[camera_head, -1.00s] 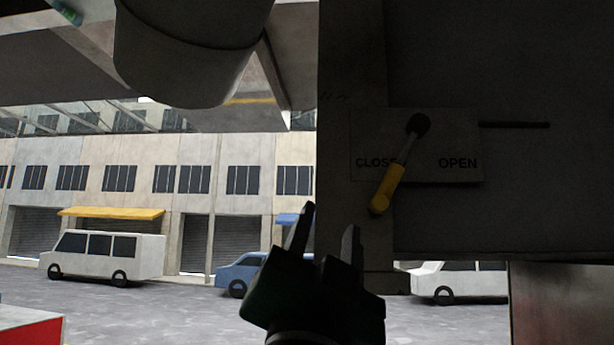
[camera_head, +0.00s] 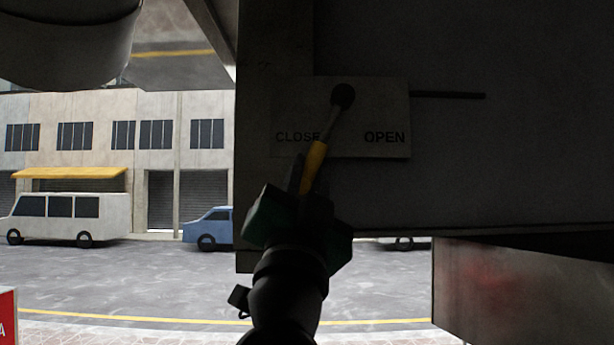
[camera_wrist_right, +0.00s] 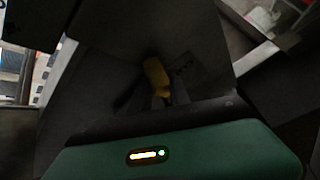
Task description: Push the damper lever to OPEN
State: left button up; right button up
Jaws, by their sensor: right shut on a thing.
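The damper lever (camera_head: 317,153) has a yellow handle and hangs from a dark round pivot on a plate (camera_head: 397,112) marked CLOSE on the left and OPEN on the right. It tilts down and to the left, its lower part on the CLOSE side. My right gripper (camera_head: 310,178) is shut on the lower end of the yellow handle, which it partly hides. In the right wrist view the yellow handle (camera_wrist_right: 156,76) shows between the dark fingers. My left gripper is not in view.
The plate sits on a dark oven wall (camera_head: 500,160) with a thin dark bar (camera_head: 448,95) to its right. A reddish-grey block (camera_head: 490,290) stands at the lower right. A street with a white van (camera_head: 72,217) and a blue car (camera_head: 208,229) lies behind.

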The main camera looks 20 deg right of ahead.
jog(key=shift+w+a+f, duration=0.1)
jog(key=shift+w+a, duration=0.1)
jog(key=shift+a, duration=0.25)
grip_shut()
jog(key=shift+d+f, duration=0.15)
jog(key=shift+f, duration=0.05)
